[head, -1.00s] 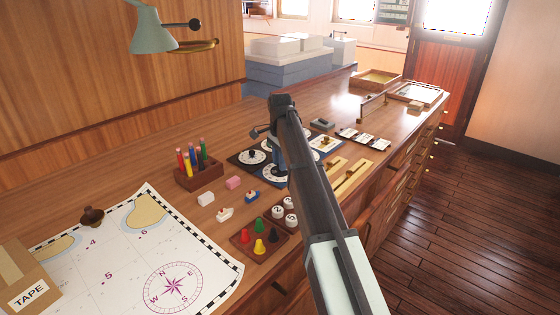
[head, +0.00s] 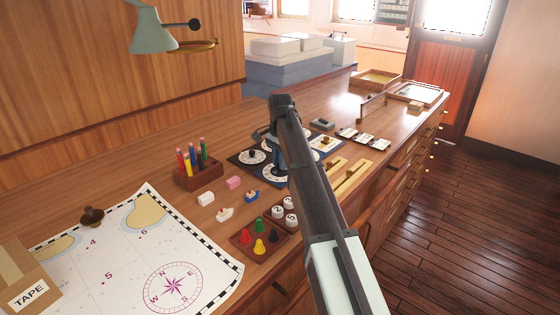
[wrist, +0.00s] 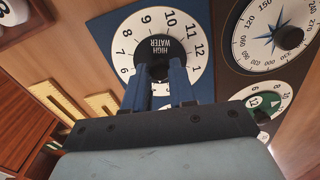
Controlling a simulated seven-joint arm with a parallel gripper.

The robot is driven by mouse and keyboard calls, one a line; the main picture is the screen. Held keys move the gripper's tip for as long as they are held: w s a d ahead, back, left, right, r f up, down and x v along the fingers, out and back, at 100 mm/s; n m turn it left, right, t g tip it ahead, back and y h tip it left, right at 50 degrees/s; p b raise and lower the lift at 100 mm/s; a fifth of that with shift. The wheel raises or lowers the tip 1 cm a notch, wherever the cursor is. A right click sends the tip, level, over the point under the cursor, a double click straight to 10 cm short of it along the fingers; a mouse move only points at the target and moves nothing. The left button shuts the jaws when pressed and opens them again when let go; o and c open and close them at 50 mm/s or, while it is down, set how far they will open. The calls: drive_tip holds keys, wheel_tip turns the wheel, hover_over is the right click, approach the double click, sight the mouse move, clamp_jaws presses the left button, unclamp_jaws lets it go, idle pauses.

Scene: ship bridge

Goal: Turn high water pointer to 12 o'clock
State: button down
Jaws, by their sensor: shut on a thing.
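The high water dial (wrist: 145,25) is a white numbered disc on a dark blue board in the wrist view. Its black round knob (wrist: 163,46) in the middle bears the words HIGH WATER. My gripper (wrist: 165,73) is shut on this knob, with a blue finger on each side. The fingers cover the lower part of the dial, and I cannot make out where the pointer aims. In the head view the dial (head: 274,174) is partly hidden behind my gripper (head: 279,168), which reaches down to it from above.
A pencil block (head: 198,172), small toy pieces and a pawn tray (head: 240,237) stand to the left. Brass rulers (head: 352,178) lie to the right. A chart (head: 120,250) covers the front left.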

drive_tip(key=n, duration=0.5)
drive_tip(key=shift+n, duration=0.3)
drive_tip(key=n, duration=1)
drive_tip(key=shift+n, duration=0.4)
drive_tip(key=n, duration=0.4)
drive_tip(key=shift+n, duration=0.3)
drive_tip(key=c, duration=0.9)
unclamp_jaws()
drive_tip(key=shift+r, duration=0.1)
wheel_tip(320, 180, up, 14)
drive_tip(key=shift+f, duration=0.2)
